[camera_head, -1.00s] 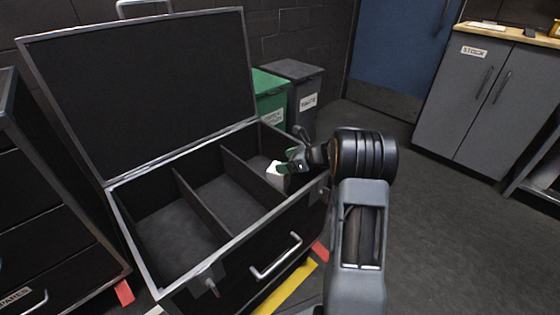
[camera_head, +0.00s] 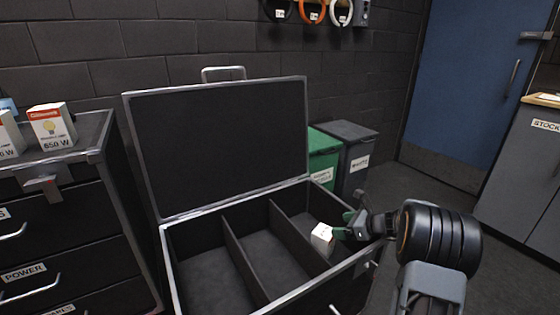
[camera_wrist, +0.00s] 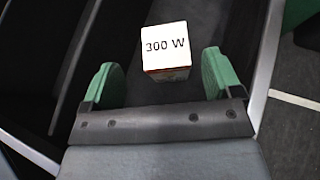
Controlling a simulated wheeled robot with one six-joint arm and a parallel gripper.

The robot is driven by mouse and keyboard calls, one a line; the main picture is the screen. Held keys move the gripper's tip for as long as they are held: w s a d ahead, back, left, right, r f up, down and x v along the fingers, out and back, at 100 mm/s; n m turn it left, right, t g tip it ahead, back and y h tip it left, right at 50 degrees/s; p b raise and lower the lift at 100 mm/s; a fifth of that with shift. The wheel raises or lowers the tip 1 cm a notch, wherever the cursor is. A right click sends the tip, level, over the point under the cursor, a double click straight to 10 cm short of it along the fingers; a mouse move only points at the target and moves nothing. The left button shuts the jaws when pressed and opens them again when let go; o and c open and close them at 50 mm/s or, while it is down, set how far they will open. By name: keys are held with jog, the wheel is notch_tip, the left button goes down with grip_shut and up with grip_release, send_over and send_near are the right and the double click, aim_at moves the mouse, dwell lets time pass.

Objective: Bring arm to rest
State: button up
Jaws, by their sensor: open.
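My gripper (camera_head: 345,226) is open at the right end of the open black case (camera_head: 166,262). A small white box (camera_head: 323,239) is at the case's right compartment, just left of my green fingers. In the wrist view, the box (camera_wrist: 166,48) shows a face reading "300 W" and some red and white on its side. It lies ahead of my gripper (camera_wrist: 160,78), between the lines of the two spread fingers, with gaps on both sides. My fingers do not grip it. What the box rests on is not clear.
The left and middle compartments look empty. The raised lid (camera_head: 220,145) stands behind. A drawer cabinet (camera_head: 75,240) with lamp boxes (camera_head: 52,127) on top is at left. Green (camera_head: 324,152) and grey (camera_head: 350,150) bins stand behind the case. Open floor (camera_head: 415,185) lies before the blue door.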

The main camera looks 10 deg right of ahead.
jog(key=s+a+r+n+g+h+p, duration=0.1)
jog(key=s+a+r+n+g+p, duration=0.1)
jog(key=s+a+r+n+p, duration=0.35)
jog(key=s+a+r+n+g+h+p, duration=0.1)
jog(key=s+a+r+n+p, duration=0.2)
jog(key=r+p, duration=0.6)
jog(key=s+a+r+n+g+h+p, duration=0.15)
jog(key=s+a+r+n+p, duration=0.25)
jog(key=r, duration=0.6)
jog(key=s+a+r+n+h+p, duration=0.2)
jog(key=s+r+n+h+p, duration=0.3)
jog(key=s+r+n+p, duration=0.9)
notch_tip(320, 180, up, 4)
jog(key=p, duration=0.2)
jog(key=shift+s+r+p, duration=0.15)
jog(key=shift+p, duration=0.15)
jog(key=shift+g, duration=0.25)
jog(key=shift+c, duration=0.4)
